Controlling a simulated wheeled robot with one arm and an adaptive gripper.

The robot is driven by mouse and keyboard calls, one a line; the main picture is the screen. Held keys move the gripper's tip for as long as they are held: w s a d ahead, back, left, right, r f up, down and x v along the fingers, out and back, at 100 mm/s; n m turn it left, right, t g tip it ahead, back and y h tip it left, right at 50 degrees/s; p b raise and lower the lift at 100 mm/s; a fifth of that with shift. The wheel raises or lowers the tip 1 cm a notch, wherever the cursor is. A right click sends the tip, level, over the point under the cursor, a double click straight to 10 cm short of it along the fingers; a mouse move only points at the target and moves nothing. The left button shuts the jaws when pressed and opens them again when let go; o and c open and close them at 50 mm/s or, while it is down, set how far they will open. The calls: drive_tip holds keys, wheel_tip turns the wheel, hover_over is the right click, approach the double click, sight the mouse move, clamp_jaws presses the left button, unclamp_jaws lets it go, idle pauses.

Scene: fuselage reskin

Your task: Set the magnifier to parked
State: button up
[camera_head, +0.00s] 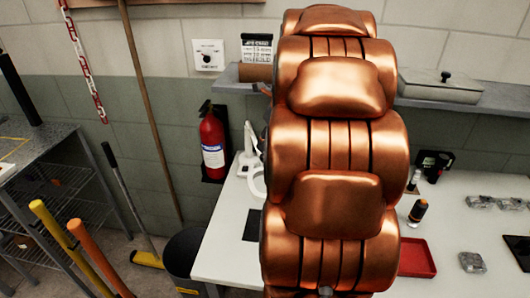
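A white magnifier (247,164) stands at the left end of the white workbench (228,262), near the wall. Its upright arm and base show. Part of a pale round ring, apparently its lens head, shows at the edge of what covers it. The rest is hidden behind my copper-coloured arm links, which fill the middle of the view. I cannot tell the magnifier's setting. My gripper is not in view.
A fire extinguisher (212,143) hangs left of the bench. A dark bin (186,262) and long-handled tools stand at left, near a wire shelf rack (45,200). A wall dial (208,55) is above. A red tray (417,258), bottles and small clear packs lie on the right of the bench.

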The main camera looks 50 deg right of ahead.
sight(264, 155)
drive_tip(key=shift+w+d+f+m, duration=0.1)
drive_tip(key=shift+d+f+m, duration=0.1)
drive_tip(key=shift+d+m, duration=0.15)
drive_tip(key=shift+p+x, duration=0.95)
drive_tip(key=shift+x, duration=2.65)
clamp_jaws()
